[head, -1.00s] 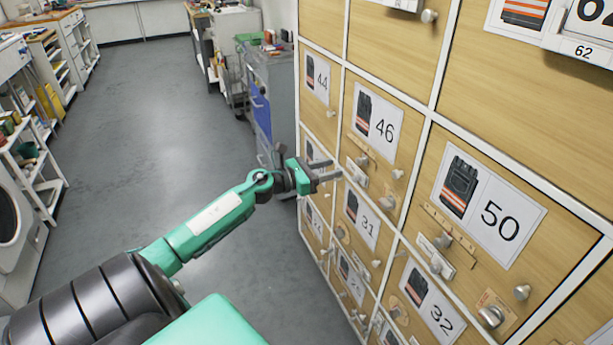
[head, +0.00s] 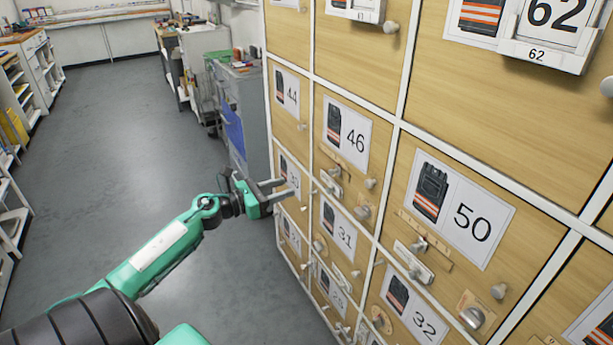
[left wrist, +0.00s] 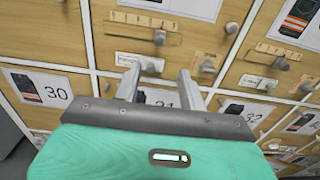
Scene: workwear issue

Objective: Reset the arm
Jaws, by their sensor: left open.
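My left gripper (head: 277,189) reaches in from the left in the head view, on a green arm. Its two grey fingers are apart with nothing between them, close in front of the locker doors near the door with label 30 (head: 292,178). In the left wrist view the open fingers (left wrist: 163,88) point at the lockers, with the label 31 (left wrist: 160,98) partly hidden behind them. Whether the fingertips touch a door cannot be told. My right gripper is not in view.
A wall of wooden lockers (head: 475,110) with white frames, numbered labels, knobs and latches fills the right. A grey cabinet (head: 245,105) stands beyond it. White shelves (head: 12,205) line the left. The grey floor (head: 110,150) between is clear.

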